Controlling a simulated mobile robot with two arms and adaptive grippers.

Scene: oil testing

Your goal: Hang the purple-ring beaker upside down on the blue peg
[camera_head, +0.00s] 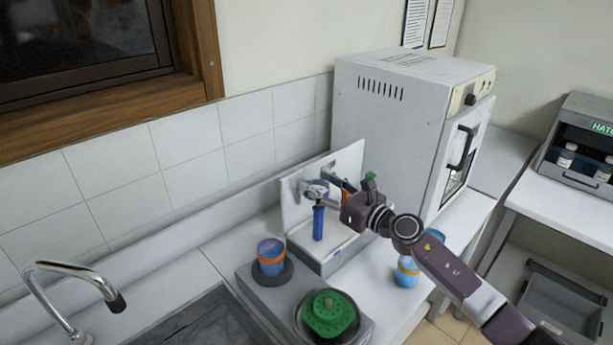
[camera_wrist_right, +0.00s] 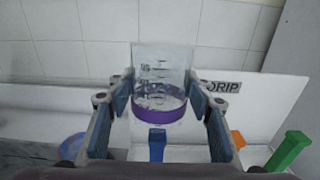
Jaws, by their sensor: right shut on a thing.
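The clear beaker with a purple ring (camera_wrist_right: 160,105) is between the fingers of my right gripper (camera_wrist_right: 165,105), which is shut on it. In the head view, this gripper (camera_head: 328,187) and the beaker (camera_head: 316,189) are close above the blue peg (camera_head: 318,223) on the white drip rack (camera_head: 295,208). In the right wrist view, the blue peg (camera_wrist_right: 157,144) shows just below the purple ring. I cannot tell whether the peg's tip is inside the beaker, nor which way the mouth faces. My left gripper is not in view.
An orange peg (camera_wrist_right: 238,139) and a green peg (camera_wrist_right: 288,151) stand to the right. An orange-ringed beaker (camera_head: 271,252) stands left of the rack, near a green round item (camera_head: 328,314). A large oven (camera_head: 400,120) is behind; a sink is front left.

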